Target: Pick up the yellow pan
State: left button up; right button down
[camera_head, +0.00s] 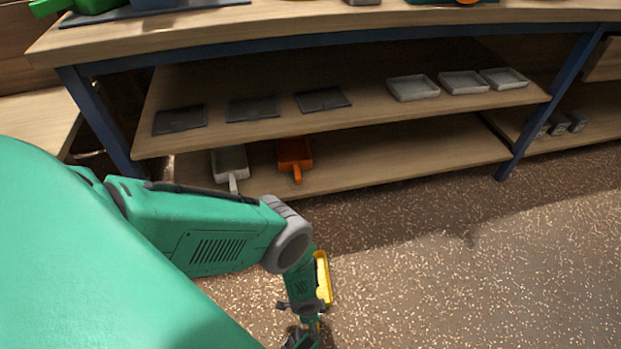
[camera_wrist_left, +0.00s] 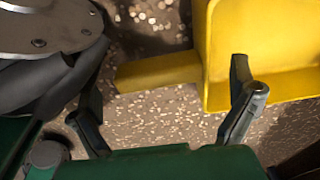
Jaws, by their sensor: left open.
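The yellow pan (camera_head: 324,279) is low over or on the speckled floor in the head view, partly hidden behind my left forearm. In the left wrist view the pan's yellow body (camera_wrist_left: 270,40) fills the upper right and its handle points left. My left gripper (camera_head: 302,338) is at the bottom of the head view. In the left wrist view the open left gripper (camera_wrist_left: 165,78) has its fingers apart, with the handle showing between them. The right finger overlaps the pan body in the picture. Contact cannot be told. My right gripper is not in view.
A wooden shelf unit (camera_head: 400,135) with blue legs stands ahead. It holds dark flat trays (camera_head: 252,109), pale trays (camera_head: 463,82), a grey pan (camera_head: 230,161) and an orange pan (camera_head: 295,155). The floor (camera_head: 480,290) at right is clear.

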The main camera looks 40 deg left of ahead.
pick_arm(q)
jog(key=shift+w+d+f, duration=0.1)
jog(key=shift+d+f, duration=0.1)
jog(key=shift+f, duration=0.25)
jog(key=shift+r, duration=0.1)
jog(key=shift+a, duration=0.1)
jog(key=c, duration=1.6)
jog(key=shift+o, duration=0.2)
